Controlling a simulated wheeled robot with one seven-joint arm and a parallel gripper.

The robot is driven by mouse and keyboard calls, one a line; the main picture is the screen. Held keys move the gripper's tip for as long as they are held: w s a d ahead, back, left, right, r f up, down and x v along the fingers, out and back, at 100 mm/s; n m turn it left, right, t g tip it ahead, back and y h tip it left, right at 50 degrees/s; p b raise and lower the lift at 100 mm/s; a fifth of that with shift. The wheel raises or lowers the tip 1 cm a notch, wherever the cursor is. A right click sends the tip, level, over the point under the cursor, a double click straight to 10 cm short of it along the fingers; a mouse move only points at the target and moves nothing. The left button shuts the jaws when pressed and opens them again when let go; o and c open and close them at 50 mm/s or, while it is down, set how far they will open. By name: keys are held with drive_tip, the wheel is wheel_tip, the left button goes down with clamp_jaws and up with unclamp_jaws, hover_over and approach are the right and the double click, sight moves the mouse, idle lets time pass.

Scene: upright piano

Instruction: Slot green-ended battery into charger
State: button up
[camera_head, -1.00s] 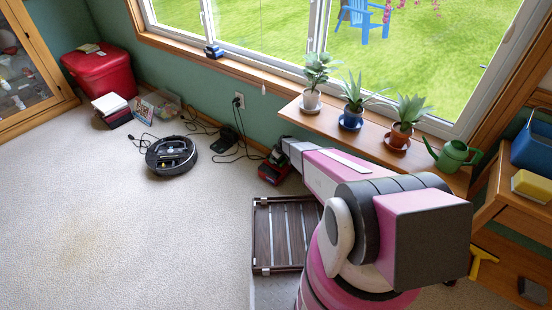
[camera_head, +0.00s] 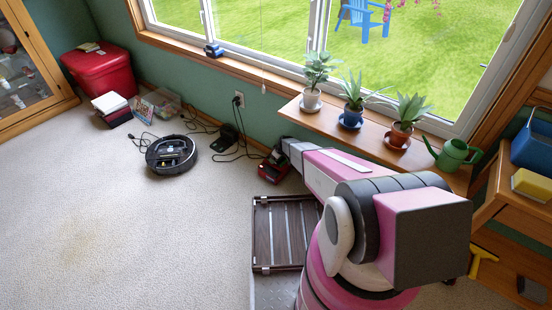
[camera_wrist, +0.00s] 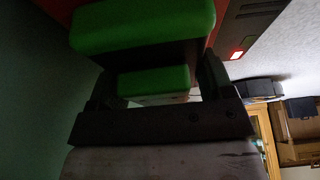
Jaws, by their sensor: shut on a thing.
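The green-ended battery (camera_wrist: 142,30) shows in the wrist view as a broad green block, with a smaller green block nearer the palm. My gripper (camera_wrist: 158,75) is shut on it, with dark fingers at both sides. The red and black charger (camera_head: 273,168) stands on the floor by the wall in the head view, right beside the end of my arm. In the wrist view, a dark panel (camera_wrist: 250,32) with a lit red light lies just beyond the battery. Whether the battery is seated in the charger is hidden.
A slatted dark wood rack (camera_head: 278,232) lies in front of the charger. Cords run along the wall near a black dock (camera_head: 227,139). A robot vacuum (camera_head: 172,155) sits on the carpet. A plant shelf (camera_head: 352,138) overhangs to the right. Open carpet lies left.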

sight(281, 160)
drive_tip(key=o, duration=1.2)
drive_tip(key=shift+r, duration=0.1)
drive_tip(key=v, duration=1)
drive_tip(key=shift+d+r, duration=0.15)
drive_tip(key=shift+r, duration=0.2)
